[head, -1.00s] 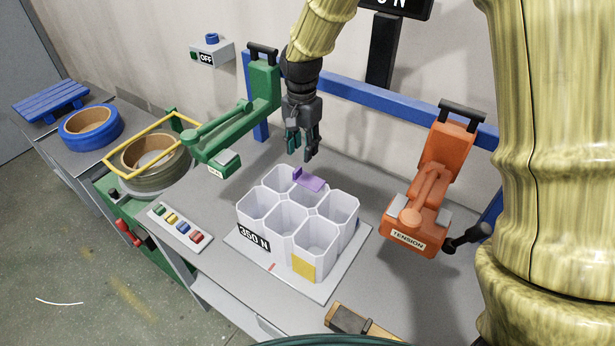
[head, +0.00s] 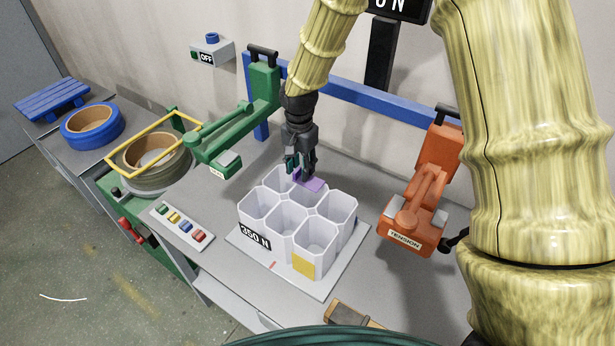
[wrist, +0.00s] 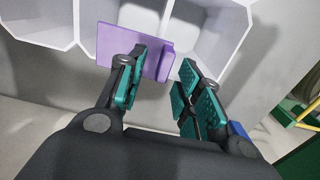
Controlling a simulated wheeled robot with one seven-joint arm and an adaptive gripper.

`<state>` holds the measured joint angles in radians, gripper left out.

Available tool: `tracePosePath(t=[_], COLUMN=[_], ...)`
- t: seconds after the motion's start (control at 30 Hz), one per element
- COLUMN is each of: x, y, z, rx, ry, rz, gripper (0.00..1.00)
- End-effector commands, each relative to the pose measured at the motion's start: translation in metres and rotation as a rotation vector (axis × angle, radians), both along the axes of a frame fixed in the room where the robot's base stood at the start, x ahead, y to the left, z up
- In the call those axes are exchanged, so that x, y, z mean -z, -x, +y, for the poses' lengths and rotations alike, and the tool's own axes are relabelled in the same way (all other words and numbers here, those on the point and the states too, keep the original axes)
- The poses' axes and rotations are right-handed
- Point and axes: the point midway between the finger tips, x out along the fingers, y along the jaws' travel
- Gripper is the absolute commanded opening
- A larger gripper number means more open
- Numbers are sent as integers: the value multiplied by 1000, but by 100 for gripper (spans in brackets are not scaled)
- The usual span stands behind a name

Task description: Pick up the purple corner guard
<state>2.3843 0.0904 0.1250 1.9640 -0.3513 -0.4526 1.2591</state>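The purple corner guard (head: 314,185) is a small L-shaped piece on the top rim at the back of a white block of cells (head: 287,217). In the wrist view its broad purple face (wrist: 112,43) lies across the cell rims, with a short raised flange toward the right. My gripper (head: 300,170) is just above and behind the guard and hides part of it. In the wrist view my gripper (wrist: 165,68) is open, its teal-padded fingers apart on either side of the flange. I cannot tell whether either finger touches it.
A green tool (head: 240,125) stands left of my gripper, and an orange tensioner (head: 413,210) stands to the right. A blue rail (head: 365,107) runs behind. A button panel (head: 181,222) and tape rolls (head: 92,125) lie left.

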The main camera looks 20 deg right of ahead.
Motion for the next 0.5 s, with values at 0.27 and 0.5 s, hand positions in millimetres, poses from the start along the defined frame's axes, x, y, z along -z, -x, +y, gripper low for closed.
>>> tracePosePath(t=[0.27,0.5], x=[0,0], y=[0,0], z=[0,0], rx=[0,0], ry=[0,0], rz=[0,0], gripper=[26,0])
